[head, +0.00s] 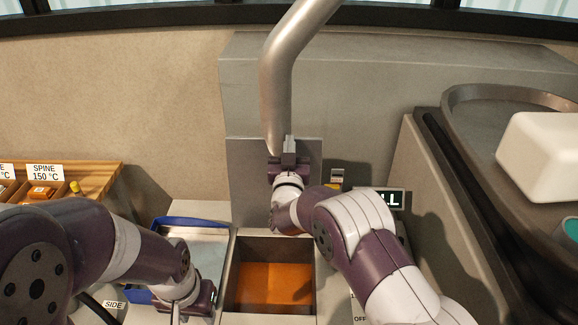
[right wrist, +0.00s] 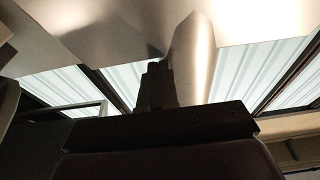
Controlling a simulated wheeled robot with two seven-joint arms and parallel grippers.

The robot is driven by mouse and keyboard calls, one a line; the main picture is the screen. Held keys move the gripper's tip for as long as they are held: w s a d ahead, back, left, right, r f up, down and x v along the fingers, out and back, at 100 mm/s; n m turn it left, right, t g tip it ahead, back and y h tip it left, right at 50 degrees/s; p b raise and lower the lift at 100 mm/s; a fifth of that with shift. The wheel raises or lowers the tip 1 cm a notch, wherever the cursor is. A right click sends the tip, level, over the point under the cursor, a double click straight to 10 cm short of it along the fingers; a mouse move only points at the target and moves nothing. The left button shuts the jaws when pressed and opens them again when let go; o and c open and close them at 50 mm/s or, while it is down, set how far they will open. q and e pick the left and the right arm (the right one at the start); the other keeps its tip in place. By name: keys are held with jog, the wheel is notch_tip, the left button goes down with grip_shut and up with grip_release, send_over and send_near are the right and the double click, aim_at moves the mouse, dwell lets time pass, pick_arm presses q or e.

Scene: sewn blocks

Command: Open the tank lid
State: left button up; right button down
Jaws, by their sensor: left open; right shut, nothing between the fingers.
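The tank (head: 270,275) is an open square well holding orange liquid, at the lower middle of the head view. A flat grey panel (head: 247,185), which looks like its lid, stands upright behind the well. My right gripper (head: 289,146) is in front of the panel's upper part, shut and empty, fingers pointing up. Whether it touches the panel is unclear. In the right wrist view its dark closed fingers (right wrist: 157,75) stand below a pale surface. My left gripper (head: 178,312) is low at the left, beside the tank and over a blue-rimmed tray; its fingertips are hardly visible.
A thick metal pipe (head: 285,75) comes down just behind my right gripper; it also shows in the right wrist view (right wrist: 193,60). The blue-rimmed tray (head: 190,222) is left of the tank. A wooden rack (head: 95,178) stands far left. A white block (head: 540,155) lies on a dark tray (head: 462,135) at right.

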jog(key=shift+s+r, duration=0.15)
jog(key=shift+r, duration=0.05)
